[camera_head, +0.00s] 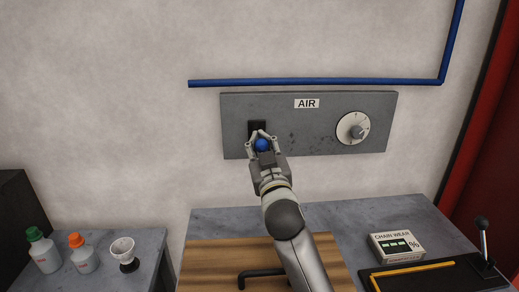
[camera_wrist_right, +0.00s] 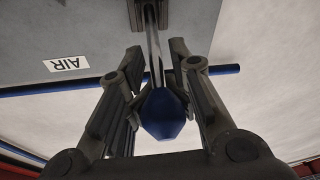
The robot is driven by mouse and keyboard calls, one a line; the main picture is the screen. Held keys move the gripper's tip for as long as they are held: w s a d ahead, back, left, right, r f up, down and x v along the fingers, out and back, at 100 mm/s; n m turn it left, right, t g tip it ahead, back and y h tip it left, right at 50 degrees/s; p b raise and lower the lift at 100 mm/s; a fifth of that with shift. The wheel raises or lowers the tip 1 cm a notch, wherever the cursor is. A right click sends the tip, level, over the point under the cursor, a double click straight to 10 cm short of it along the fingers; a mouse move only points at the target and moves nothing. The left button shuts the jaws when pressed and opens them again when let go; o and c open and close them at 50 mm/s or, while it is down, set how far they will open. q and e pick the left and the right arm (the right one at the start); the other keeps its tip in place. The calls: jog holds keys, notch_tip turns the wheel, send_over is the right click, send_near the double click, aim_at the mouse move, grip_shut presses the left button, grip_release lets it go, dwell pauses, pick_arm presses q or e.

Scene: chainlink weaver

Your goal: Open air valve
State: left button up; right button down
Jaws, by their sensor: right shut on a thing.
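The grey AIR panel (camera_head: 300,138) is on the wall, with a white AIR label (camera_head: 307,104) at its top. The air valve has a blue knob (camera_head: 262,145) in front of a black mount (camera_head: 256,128) on the panel's left side. My right gripper (camera_head: 262,140) is at the panel, shut on the blue knob. In the right wrist view the knob (camera_wrist_right: 165,113) sits between the two fingers, on a shiny metal rod (camera_wrist_right: 154,50) that runs to the panel. My left gripper is not in view.
A round white dial (camera_head: 353,128) is on the panel's right side. A blue pipe (camera_head: 310,82) runs above the panel. Below are a grey bench with a wooden board (camera_head: 215,260), a chain wear box (camera_head: 397,246) and a black lever (camera_head: 483,235). Bottles (camera_head: 43,250) stand at left.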

jog(key=shift+s+f+b, duration=0.15)
jog(key=shift+f+b, duration=0.4)
jog(key=shift+f, duration=1)
